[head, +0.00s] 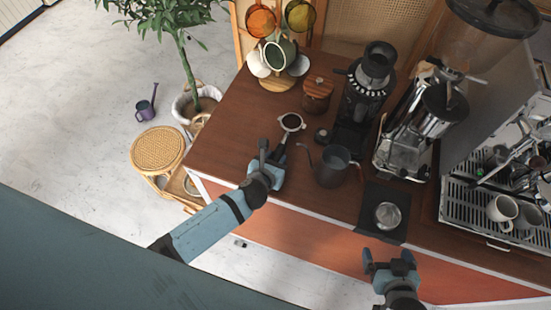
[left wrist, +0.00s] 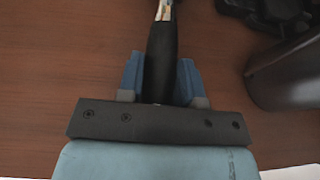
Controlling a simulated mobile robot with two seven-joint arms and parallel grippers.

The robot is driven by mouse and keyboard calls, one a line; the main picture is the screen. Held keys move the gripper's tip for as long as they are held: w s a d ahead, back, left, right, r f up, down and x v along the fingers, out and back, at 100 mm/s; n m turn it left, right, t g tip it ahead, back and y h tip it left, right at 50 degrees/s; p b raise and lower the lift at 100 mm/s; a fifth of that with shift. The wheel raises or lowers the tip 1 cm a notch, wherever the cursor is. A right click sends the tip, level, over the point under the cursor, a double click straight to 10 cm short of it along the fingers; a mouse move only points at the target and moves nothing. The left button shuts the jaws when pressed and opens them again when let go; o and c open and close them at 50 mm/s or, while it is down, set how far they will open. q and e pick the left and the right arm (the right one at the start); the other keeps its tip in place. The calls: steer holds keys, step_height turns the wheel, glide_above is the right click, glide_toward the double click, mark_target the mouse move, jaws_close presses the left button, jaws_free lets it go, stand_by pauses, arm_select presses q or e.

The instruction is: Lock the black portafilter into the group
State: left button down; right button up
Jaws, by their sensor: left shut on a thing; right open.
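The black portafilter (head: 291,122) is near the counter's left part, its round metal basket facing up. My left gripper (head: 273,158) is shut on its black handle. In the left wrist view the handle (left wrist: 162,60) runs between the two blue fingers, and its metal neck leaves the top edge. The espresso machine (head: 502,140) stands at the far right, well apart from the portafilter. I cannot clearly make out its group. My right gripper (head: 390,266) is open and empty, in front of the counter's front edge.
A dark kettle (head: 332,168) stands just right of my left gripper. A black grinder (head: 366,95), a chrome machine (head: 410,130) and a black mat (head: 372,220) with a metal cup (head: 388,215) lie between portafilter and espresso machine. White cups (head: 502,209) sit on the drip tray.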

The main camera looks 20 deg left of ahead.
arm_select(q)
steer(key=shift+r, duration=0.1)
steer(key=shift+r+p, duration=0.4)
steer(key=shift+r, duration=2.1)
